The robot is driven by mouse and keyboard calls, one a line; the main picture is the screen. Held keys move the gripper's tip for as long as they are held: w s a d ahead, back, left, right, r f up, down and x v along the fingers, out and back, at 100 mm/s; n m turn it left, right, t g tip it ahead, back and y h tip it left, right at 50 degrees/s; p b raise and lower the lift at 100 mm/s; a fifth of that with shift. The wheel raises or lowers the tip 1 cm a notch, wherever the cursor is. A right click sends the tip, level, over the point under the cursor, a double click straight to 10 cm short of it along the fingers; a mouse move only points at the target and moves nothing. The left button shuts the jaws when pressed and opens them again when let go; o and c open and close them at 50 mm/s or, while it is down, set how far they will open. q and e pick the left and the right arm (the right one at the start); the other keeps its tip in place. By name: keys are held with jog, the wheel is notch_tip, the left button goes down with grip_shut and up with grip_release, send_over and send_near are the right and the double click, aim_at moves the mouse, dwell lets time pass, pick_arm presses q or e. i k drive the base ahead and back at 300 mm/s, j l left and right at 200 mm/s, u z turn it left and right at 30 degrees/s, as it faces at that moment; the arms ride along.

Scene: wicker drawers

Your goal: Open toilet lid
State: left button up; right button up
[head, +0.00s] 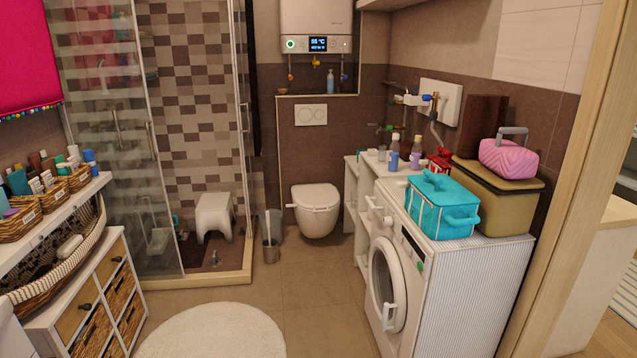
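The white wall-hung toilet (318,222) is at the back of the bathroom, a little right of the middle of the head view. Its toilet lid (316,195) is down and covers the bowl. A white flush plate (310,115) is on the brown tiled wall above it. The toilet is well away from me across the floor. Neither of my grippers shows in the head view.
A round white rug (212,333) lies on the floor in front. A washing machine (440,280) stands at the right and wicker drawers (95,310) at the left. A toilet brush (269,240) stands left of the toilet. Tiled floor (318,285) between is clear.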

aim_at(313, 196)
jog(key=i+u, duration=0.25)
jog(key=i, duration=1.65)
